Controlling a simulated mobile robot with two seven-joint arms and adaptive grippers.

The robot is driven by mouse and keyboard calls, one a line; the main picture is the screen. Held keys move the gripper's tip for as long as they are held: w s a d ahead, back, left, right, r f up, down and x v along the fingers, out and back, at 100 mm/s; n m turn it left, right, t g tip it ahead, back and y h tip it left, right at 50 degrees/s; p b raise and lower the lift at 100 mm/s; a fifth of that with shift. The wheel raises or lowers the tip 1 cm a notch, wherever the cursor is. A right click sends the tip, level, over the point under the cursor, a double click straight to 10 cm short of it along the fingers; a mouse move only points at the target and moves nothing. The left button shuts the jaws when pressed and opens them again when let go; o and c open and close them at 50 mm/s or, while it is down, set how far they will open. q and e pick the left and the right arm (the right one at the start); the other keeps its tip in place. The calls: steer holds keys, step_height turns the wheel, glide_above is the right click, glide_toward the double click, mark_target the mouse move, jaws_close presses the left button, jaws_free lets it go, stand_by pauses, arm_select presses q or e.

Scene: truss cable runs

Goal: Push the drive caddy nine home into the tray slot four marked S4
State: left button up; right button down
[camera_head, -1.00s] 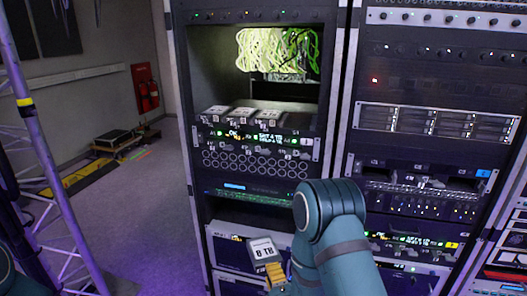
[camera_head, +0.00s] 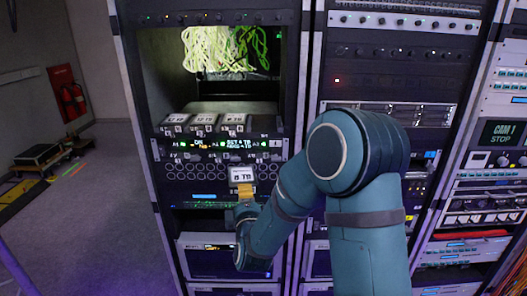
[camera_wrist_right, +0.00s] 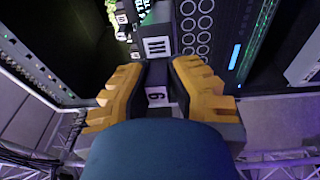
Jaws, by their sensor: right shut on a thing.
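The drive caddy nine (camera_head: 241,174) is a pale block marked 8 TB, held upright in front of the rack. My right gripper (camera_head: 245,191) is shut on it. In the wrist view, the caddy (camera_wrist_right: 157,47) sits between the yellow fingers of my right gripper (camera_wrist_right: 160,72), with a small label like 9 or 6. The tray (camera_head: 215,145) is above the caddy, with three similar caddies (camera_head: 203,120) standing in its left part. The space right of them looks dark; I cannot read an S4 mark. The held caddy is below and apart from the tray. My left gripper is out of view.
A panel of round holes (camera_head: 190,168) lies below the tray, behind the caddy. Green cables (camera_head: 225,50) hang in the bay above. A second rack (camera_head: 385,60) stands to the right. Open floor (camera_head: 85,200) is at left.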

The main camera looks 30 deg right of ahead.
steer(key=s+d+r+m+g+h+p, duration=0.1)
steer(key=d+r, duration=0.2)
steer(key=r, duration=0.2)
steer(key=d+r+m+h+p, duration=0.1)
steer(key=d+r+h, duration=0.15)
steer(key=r, duration=0.35)
steer(key=shift+y, duration=0.35)
steer(key=shift+f+b+x, duration=0.2)
steer(key=shift+b+x, duration=0.05)
steer(key=shift+x, duration=1.1)
steer(key=shift+f+b+x, duration=0.2)
steer(key=shift+f+x, duration=0.05)
steer(key=shift+x, duration=1.1)
steer(key=shift+d, duration=0.1)
steer(key=shift+w+d, duration=0.2)
steer(key=shift+w, duration=0.05)
steer(key=shift+w+d, duration=0.35)
steer(key=shift+w, duration=0.2)
steer(key=shift+w+d, duration=0.25)
steer(key=shift+w, duration=0.15)
